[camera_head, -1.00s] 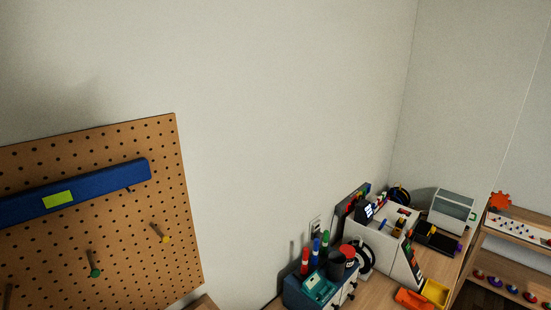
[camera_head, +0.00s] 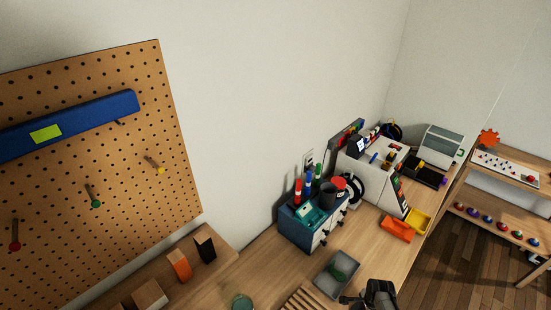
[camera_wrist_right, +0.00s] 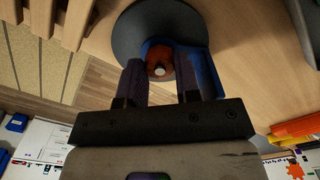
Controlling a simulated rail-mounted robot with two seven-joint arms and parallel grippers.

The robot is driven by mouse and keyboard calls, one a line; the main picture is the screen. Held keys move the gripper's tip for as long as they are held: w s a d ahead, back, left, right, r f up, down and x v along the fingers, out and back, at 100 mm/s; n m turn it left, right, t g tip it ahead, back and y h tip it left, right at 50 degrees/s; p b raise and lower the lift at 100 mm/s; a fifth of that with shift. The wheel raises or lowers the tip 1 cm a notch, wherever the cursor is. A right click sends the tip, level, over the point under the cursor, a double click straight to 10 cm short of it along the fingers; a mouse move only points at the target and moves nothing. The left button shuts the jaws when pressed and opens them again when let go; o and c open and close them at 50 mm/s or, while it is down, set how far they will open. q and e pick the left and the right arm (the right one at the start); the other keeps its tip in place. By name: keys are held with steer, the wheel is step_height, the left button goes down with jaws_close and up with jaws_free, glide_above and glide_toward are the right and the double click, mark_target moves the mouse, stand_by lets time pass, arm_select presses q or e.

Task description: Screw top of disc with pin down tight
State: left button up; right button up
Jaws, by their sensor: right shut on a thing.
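In the right wrist view my right gripper (camera_wrist_right: 159,80) is shut on a round orange-red top (camera_wrist_right: 160,54), with one dark finger on each side. A small pale pin (camera_wrist_right: 159,70) shows at its middle. A large dark grey disc (camera_wrist_right: 126,36) lies behind it on the wooden surface. A blue part (camera_wrist_right: 205,72) sits beside and partly behind the right-hand finger. The gripper hides the lower part of the top, so I cannot tell how tightly it sits. In the head view a black arm part (camera_head: 378,294) shows at the bottom edge. My left gripper is not in view.
A grey tray (camera_head: 321,283) with a green item, a blue drawer box (camera_head: 291,231) with markers, and an orange bin (camera_head: 397,229) stand on the wooden table (camera_head: 262,262). A pegboard (camera_head: 120,200) hangs at left. Some bare tabletop shows before the drawer box.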

steer(key=m, duration=0.2)
steer(key=shift+m, duration=0.4)
steer(key=o, duration=0.5)
steer(key=n, duration=0.8)
steer(key=shift+n, duration=0.3)
steer(key=n, duration=0.8)
steer(key=shift+n, duration=0.3)
